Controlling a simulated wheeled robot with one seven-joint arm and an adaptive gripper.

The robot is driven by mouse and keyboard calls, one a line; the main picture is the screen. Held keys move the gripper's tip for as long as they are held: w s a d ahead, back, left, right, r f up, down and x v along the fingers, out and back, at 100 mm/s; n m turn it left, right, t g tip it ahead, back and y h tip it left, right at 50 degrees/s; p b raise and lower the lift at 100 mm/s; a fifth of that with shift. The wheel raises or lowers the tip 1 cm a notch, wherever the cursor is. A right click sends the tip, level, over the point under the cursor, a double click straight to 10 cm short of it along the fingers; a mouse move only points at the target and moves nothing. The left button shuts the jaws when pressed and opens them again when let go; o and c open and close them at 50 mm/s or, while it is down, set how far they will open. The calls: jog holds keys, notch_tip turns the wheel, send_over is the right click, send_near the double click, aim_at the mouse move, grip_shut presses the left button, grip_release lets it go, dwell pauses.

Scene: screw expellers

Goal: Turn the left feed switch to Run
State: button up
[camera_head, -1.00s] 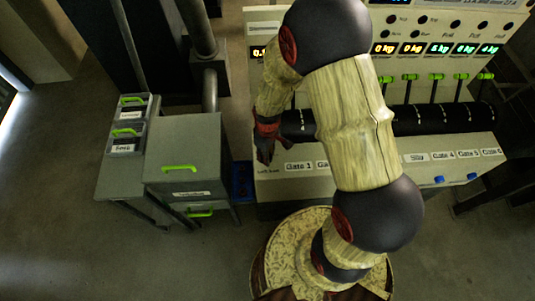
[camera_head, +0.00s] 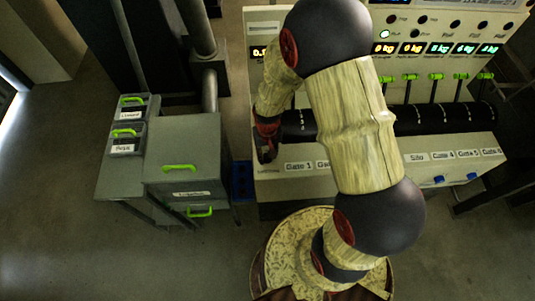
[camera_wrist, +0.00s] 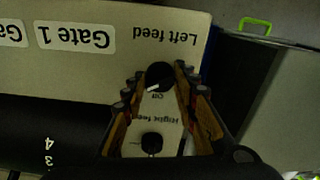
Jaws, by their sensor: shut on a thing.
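The left feed switch (camera_wrist: 160,75) is a round black knob with a white pointer mark, below the upside-down "Left feed" label in the wrist view. Its pointer aims down and slightly left in that view, near a small label that seems to read "Off". No Run mark is legible. My gripper (camera_wrist: 160,82) is shut on this knob, with a finger on each side. In the head view my gripper (camera_head: 266,155) is at the left end of the console's front panel, and it hides the switch there.
A second black knob (camera_wrist: 152,143), labelled "Right feed", sits between my fingers, nearer the wrist. The console (camera_head: 310,184) carries gate labels and green-handled levers (camera_head: 436,77). A grey cabinet (camera_head: 185,150) and a blue bin (camera_head: 241,180) stand left of it.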

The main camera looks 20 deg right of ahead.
aim_at(267, 155)
jog(key=shift+m, duration=0.3)
jog(key=o, duration=1.1)
jog(key=shift+o, duration=0.4)
notch_tip(267, 155, up, 12)
dwell(0.3)
